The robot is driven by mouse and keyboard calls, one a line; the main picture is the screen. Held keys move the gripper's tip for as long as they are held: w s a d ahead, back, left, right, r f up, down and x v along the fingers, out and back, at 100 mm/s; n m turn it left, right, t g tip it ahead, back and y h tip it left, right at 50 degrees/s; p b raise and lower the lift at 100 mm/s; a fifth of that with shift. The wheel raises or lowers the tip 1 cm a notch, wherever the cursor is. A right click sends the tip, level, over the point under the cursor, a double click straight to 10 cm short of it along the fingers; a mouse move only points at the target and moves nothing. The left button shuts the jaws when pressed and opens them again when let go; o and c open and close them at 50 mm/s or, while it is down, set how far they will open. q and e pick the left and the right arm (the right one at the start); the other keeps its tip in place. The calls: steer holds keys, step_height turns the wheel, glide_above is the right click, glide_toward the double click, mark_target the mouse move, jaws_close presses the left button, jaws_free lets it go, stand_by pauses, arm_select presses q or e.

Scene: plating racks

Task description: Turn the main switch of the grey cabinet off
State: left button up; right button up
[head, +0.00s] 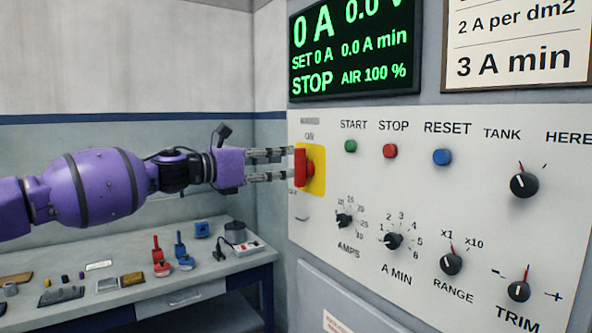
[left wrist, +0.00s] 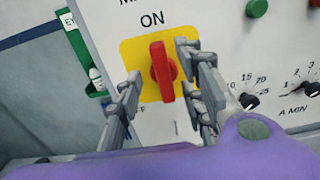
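The main switch is a red handle (head: 300,168) on a yellow plate (head: 318,171), at the left end of the grey cabinet's white panel (head: 420,215). In the left wrist view the red handle (left wrist: 163,72) stands nearly upright below the word ON. The OFF label is mostly hidden behind a finger. My left gripper (head: 288,164) reaches the switch from the left. In the left wrist view its two fingers (left wrist: 160,74) are apart, one on each side of the handle, with yellow plate showing between. My right gripper is not in view.
Start (head: 350,146), stop (head: 390,151) and reset (head: 441,157) buttons sit right of the switch, with several black knobs below. A green display (head: 352,45) above reads 0 A and STOP. A bench (head: 215,276) with small parts stands below my left arm.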

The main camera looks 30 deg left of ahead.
mark_target(296, 159)
arm_select(q)
steer(key=w+b, duration=0.1)
steer(key=w+d+f, duration=0.1)
steer(key=shift+w+f+b, duration=0.25)
steer(key=shift+w+b, duration=0.1)
steer(key=shift+b, duration=0.05)
steer(key=shift+w+d+r+b, duration=0.15)
steer(key=shift+w+b, duration=0.15)
steer(key=shift+b, duration=0.1)
steer(key=shift+w+d+r+b, duration=0.15)
steer(key=shift+w+r+b, duration=0.15)
steer(key=shift+b, duration=0.05)
steer(key=shift+r, duration=0.25)
steer(key=shift+c, duration=0.4)
jaws_close()
